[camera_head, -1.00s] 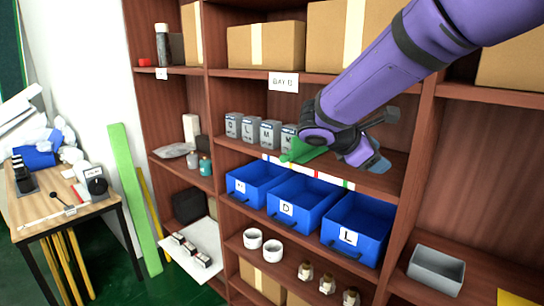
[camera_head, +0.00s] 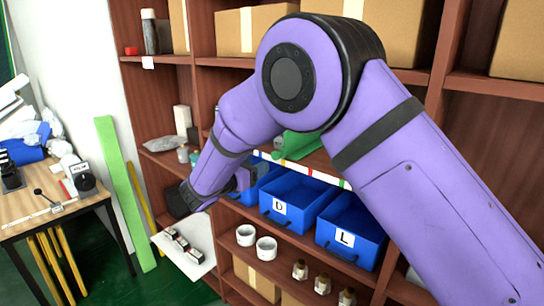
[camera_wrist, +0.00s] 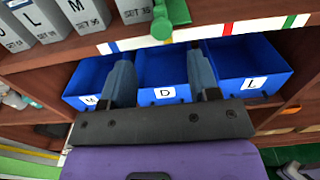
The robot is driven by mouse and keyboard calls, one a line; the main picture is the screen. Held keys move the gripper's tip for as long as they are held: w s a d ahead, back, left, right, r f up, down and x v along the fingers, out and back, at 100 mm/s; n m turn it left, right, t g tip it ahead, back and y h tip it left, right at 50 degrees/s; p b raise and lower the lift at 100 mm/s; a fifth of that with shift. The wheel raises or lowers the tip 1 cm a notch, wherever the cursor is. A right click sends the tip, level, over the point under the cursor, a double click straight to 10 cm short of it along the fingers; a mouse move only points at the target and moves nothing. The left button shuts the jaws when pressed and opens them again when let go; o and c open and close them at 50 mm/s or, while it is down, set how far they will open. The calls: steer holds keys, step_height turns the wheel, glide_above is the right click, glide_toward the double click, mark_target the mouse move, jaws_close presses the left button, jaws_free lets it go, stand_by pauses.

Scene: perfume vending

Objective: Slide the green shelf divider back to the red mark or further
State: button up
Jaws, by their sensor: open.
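The green shelf divider (camera_head: 300,145) stands on the middle shelf, partly hidden behind my arm in the head view. In the wrist view the divider (camera_wrist: 175,10) shows at the top, with a round green knob at its front. The red mark (camera_wrist: 228,28) is on the white strip along the shelf's front edge, to the right of the knob; the knob is between the blue and red marks. My gripper (camera_wrist: 162,77) is open and empty, below the shelf edge and in front of the blue bins. It is apart from the divider.
Blue bins marked M (camera_wrist: 85,84), D (camera_wrist: 165,70) and L (camera_wrist: 250,58) sit on the shelf below. Grey boxes (camera_wrist: 45,18) stand left of the divider. White cups (camera_head: 266,248) and small bottles (camera_head: 322,284) are lower. A table (camera_head: 40,215) stands at left.

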mark_target(274, 156)
steer(key=x, duration=0.8)
steer(key=shift+w+d, duration=0.1)
steer(key=shift+d, duration=0.1)
steer(key=shift+c, duration=0.3)
jaws_close()
